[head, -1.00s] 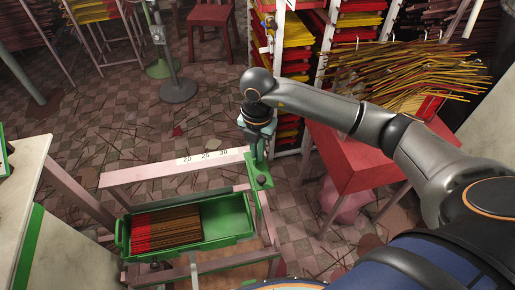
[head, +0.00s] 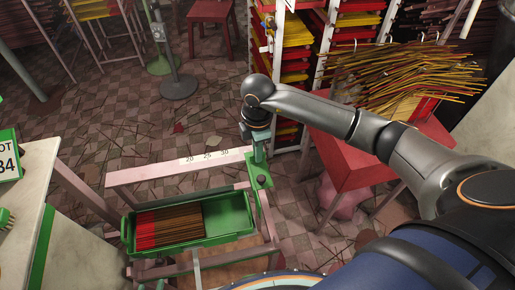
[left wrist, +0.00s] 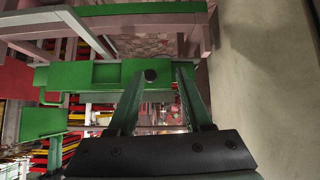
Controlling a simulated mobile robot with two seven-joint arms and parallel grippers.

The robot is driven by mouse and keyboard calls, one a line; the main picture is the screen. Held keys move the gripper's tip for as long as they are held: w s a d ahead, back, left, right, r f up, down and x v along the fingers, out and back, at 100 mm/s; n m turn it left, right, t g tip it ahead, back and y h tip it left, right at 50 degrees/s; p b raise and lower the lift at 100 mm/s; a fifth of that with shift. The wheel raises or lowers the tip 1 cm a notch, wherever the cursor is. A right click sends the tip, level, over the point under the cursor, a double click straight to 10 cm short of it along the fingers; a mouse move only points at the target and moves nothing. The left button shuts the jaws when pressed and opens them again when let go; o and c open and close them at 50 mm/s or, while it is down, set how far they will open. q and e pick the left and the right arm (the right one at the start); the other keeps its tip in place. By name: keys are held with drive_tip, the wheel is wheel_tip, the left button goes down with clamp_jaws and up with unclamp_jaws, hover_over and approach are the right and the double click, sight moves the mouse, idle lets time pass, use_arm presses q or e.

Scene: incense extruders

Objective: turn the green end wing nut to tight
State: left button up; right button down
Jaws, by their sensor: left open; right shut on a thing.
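The arm from the right ends in my right gripper (head: 259,156), whose teal fingers point down at the top of a green end plate (head: 252,169). They are shut on a small part there that they hide. A dark round knob (head: 263,180) sits on this plate just below the fingers. In the left wrist view, my left gripper (left wrist: 160,72) is open. I cannot tell the wing nut's wings.
A green tray (head: 225,226) of incense sticks (head: 170,226) sits in the pink frame (head: 150,172). A cream table (head: 38,170) stands at left. A red table (head: 345,160) with sticks stands at right, before shelves.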

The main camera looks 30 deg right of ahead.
drive_tip(key=shift+m, duration=0.5)
drive_tip(key=c, duration=1)
unclamp_jaws()
wheel_tip(320, 180, up, 13)
drive_tip(key=shift+f+b, duration=0.2)
drive_tip(key=shift+b, duration=0.25)
